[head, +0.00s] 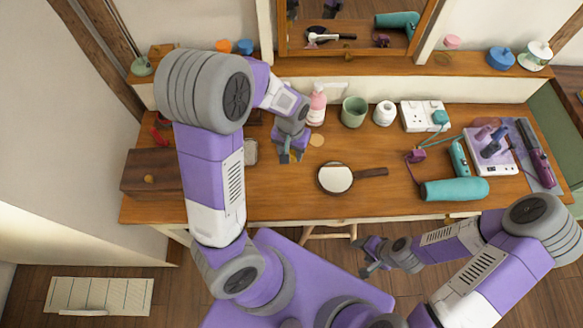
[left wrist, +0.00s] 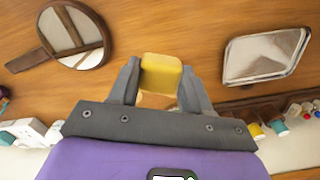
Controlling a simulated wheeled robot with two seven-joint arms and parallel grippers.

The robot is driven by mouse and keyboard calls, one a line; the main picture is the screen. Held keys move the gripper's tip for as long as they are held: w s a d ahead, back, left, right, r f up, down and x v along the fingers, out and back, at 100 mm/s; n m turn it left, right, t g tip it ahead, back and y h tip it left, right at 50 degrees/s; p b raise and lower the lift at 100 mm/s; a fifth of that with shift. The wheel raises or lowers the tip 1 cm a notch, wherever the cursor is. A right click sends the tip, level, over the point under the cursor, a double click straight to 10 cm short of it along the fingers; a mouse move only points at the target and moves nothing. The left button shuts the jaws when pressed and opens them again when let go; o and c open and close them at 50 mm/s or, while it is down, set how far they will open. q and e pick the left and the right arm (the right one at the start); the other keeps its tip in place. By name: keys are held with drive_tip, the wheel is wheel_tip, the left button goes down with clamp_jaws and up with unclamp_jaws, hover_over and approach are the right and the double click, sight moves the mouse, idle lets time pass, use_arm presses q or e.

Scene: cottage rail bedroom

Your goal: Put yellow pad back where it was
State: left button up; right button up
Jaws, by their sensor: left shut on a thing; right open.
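The yellow pad (left wrist: 161,74) is a small rounded block, seen in the left wrist view between my left gripper's two fingers (left wrist: 160,88). My left gripper is shut on it, over the desk's wooden top. In the head view my left gripper (head: 290,157) points down over the desk, left of the hand mirror (head: 335,178); the pad is hidden there. I cannot tell the gap between pad and desk. A flat tan disc (head: 317,140) lies on the desk just right of my left gripper. My right gripper (head: 367,268) is open and empty, below the desk's front edge.
A pink bottle (head: 317,104), green cup (head: 354,111) and white jar (head: 384,113) stand behind. A silver tray (left wrist: 265,55) lies near the gripper. A wooden box (head: 150,172) is at left. A teal hair dryer (head: 455,189) lies right. The front middle is clear.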

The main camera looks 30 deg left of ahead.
sight(291, 151)
use_arm(q)
wheel_tip(291, 151, down, 8)
drive_tip(key=shift+w+f+b, duration=0.1)
drive_tip(key=shift+b, duration=1.1)
drive_tip(key=o, duration=0.5)
drive_tip(key=shift+f, duration=0.15)
drive_tip(key=o, duration=0.4)
drive_tip(key=shift+o, duration=0.2)
wheel_tip(291, 151, up, 12)
drive_tip(key=p, duration=0.4)
drive_tip(key=shift+r, duration=0.25)
